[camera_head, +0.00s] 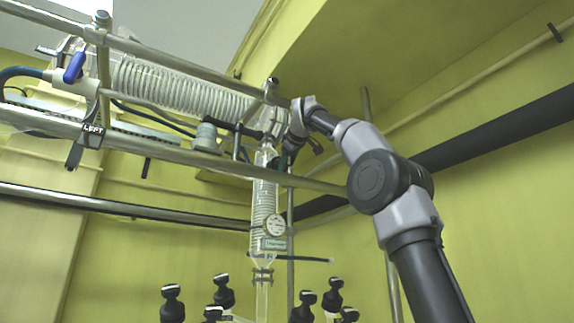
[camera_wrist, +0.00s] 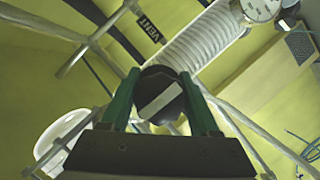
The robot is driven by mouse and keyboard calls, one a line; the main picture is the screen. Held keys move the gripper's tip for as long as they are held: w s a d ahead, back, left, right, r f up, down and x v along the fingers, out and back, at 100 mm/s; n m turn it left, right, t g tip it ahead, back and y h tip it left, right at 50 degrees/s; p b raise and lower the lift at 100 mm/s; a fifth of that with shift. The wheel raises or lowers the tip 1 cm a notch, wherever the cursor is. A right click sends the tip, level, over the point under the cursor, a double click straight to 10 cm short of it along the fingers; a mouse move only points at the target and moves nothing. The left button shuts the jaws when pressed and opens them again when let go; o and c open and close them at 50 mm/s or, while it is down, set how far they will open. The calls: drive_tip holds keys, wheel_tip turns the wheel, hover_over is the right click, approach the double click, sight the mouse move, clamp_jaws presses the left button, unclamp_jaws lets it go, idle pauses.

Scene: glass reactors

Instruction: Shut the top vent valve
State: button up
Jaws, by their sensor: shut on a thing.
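The vent valve's round black knob (camera_wrist: 161,94) with a white bar across its face is in the middle of the wrist view. A black label reading VENT (camera_wrist: 150,29) is just beyond it. The white bar lies tilted, rising to the right. My gripper (camera_wrist: 160,78) has its two green fingers shut on the knob, one on each side. In the head view my gripper (camera_head: 285,154) is small, at the top of the upright glass column; the knob cannot be made out there.
Metal rails (camera_head: 170,145) cross in front of the glassware. A coiled glass condenser (camera_head: 185,88) lies at upper left, beside a blue-handled valve (camera_head: 75,67) and a LEFT label (camera_head: 93,128). A round gauge (camera_head: 274,225) is on the upright column (camera_head: 264,195). Several black knobs (camera_head: 172,303) stand below.

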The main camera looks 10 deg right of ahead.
drive_tip(key=m, duration=0.1)
drive_tip(key=m+g+y, duration=0.1)
drive_tip(key=m+y, duration=0.1)
drive_tip(key=m, duration=0.1)
drive_tip(key=shift+a+f, duration=0.25)
drive_tip(key=shift+f, duration=0.05)
drive_tip(key=shift+g, duration=0.3)
drive_tip(key=o, duration=1.4)
drive_tip(key=shift+s, duration=0.1)
drive_tip(key=shift+s+r, duration=0.1)
drive_tip(key=shift+r, duration=0.05)
drive_tip(key=v, duration=1)
drive_tip(key=shift+s+d, duration=0.15)
drive_tip(key=shift+s, duration=0.15)
